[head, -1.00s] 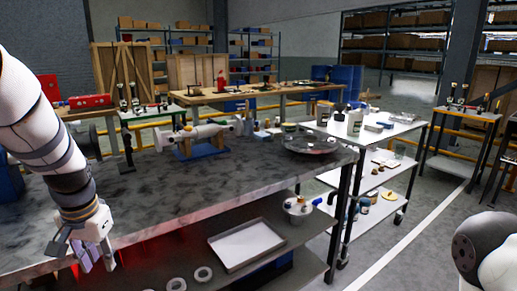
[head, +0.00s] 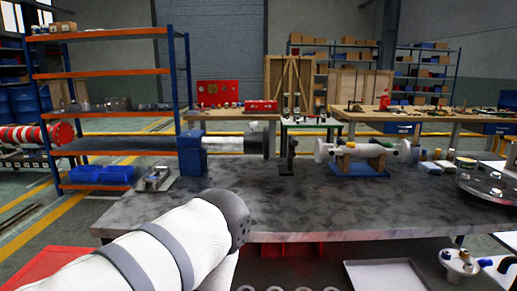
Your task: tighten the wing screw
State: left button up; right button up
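I cannot make out the wing screw in the head view; it is too small or hidden. On the grey workbench (head: 300,215) stands a blue block (head: 191,153) with a pale cylinder and a dark flange (head: 258,142) reaching right from it. A small black upright post (head: 291,157) stands beside the flange. Further right a white pipe-like part (head: 345,149) rests on a blue base with wooden supports. A white arm of mine fills the lower left. Neither of my grippers is in view.
A small metal part (head: 154,180) sits at the bench's left end. A round metal disc (head: 484,187) lies at its right end. A lower shelf holds a white tray (head: 385,276). An orange and blue rack (head: 105,70) stands behind left. The bench's middle is clear.

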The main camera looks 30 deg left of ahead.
aim_at(252, 125)
jog(key=j+u, duration=0.1)
jog(key=u, duration=0.9)
jog(key=i+l, duration=0.05)
